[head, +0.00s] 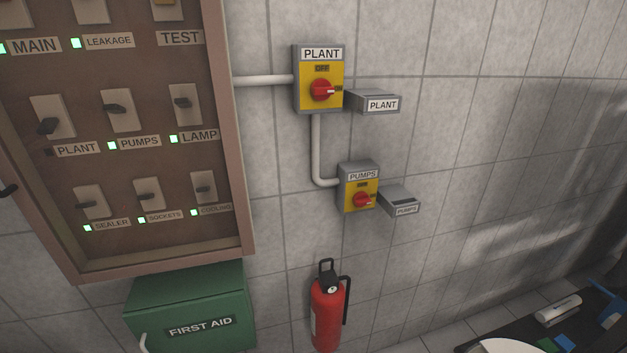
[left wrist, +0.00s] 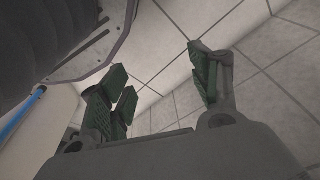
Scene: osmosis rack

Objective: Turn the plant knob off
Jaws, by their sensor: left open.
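The plant switch box (head: 304,88) is yellow and grey, fixed to the tiled wall, labelled PLANT. Its red plant knob (head: 320,90) has a white pointer that points right, toward the ON mark. The OFF mark sits above the knob. My left gripper (left wrist: 162,88) shows only in the left wrist view, with its green-padded fingers apart and nothing between them. Tiles lie behind it, and the knob is not in that view. My right gripper is in neither view.
Below is the pumps switch box (head: 352,196) with a red knob. Grey tags (head: 380,104) jut out beside both boxes. A breaker cabinet (head: 243,190) stands left, a green first aid box (head: 190,295) and red fire extinguisher (head: 327,315) below. The wall at right is clear.

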